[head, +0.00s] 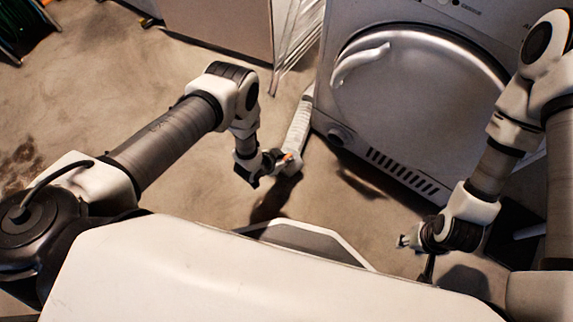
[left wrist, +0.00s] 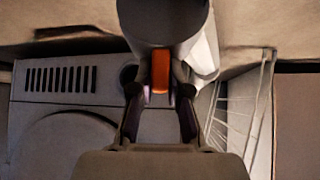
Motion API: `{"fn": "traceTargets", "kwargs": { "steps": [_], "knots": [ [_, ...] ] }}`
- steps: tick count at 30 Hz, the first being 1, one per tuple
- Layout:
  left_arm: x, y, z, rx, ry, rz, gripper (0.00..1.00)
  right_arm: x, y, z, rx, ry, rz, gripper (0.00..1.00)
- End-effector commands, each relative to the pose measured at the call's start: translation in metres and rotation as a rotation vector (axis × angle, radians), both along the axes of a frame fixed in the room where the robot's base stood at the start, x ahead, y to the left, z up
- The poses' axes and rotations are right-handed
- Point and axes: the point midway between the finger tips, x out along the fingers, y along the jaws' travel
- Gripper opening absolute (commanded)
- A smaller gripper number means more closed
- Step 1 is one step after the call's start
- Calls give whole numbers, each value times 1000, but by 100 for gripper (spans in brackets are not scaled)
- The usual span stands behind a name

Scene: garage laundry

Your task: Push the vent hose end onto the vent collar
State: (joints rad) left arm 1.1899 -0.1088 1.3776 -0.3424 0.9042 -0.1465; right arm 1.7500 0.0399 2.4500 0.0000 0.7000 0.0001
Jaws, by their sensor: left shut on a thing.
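The vent hose (head: 299,122) is a pale ribbed tube standing just left of the dryer in the head view. My left gripper (head: 281,160) is shut on it near its lower end, at an orange tab (head: 289,156). In the left wrist view the fingers (left wrist: 160,95) close around the orange tab (left wrist: 160,70), with the grey hose end (left wrist: 160,20) above it. The vent collar (head: 338,135) is a round stub low on the dryer's left corner, apart from the hose end. My right gripper (head: 412,243) is by the dryer's front right, with its fingers too small to read.
The white dryer (head: 420,85) has a round door and a slotted grille (head: 400,173). A pale cabinet (head: 220,25) and a white wire rack (head: 298,40) stand behind the hose. A green coil (head: 18,25) lies at the far left. The floor at left is mostly clear.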

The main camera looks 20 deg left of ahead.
Motion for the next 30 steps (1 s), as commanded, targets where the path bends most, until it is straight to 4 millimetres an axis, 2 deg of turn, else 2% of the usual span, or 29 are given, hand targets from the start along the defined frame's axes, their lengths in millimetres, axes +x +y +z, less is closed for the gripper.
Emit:
{"fn": "traceTargets", "kwargs": {
  "steps": [18,30],
  "knots": [
    [1,0,32,0,-2,-1,0,0,0,27,0,0,0,40],
    [0,0,32,-2,-1,14,0,0,0,26,0,0,0,40]
  ]
}}
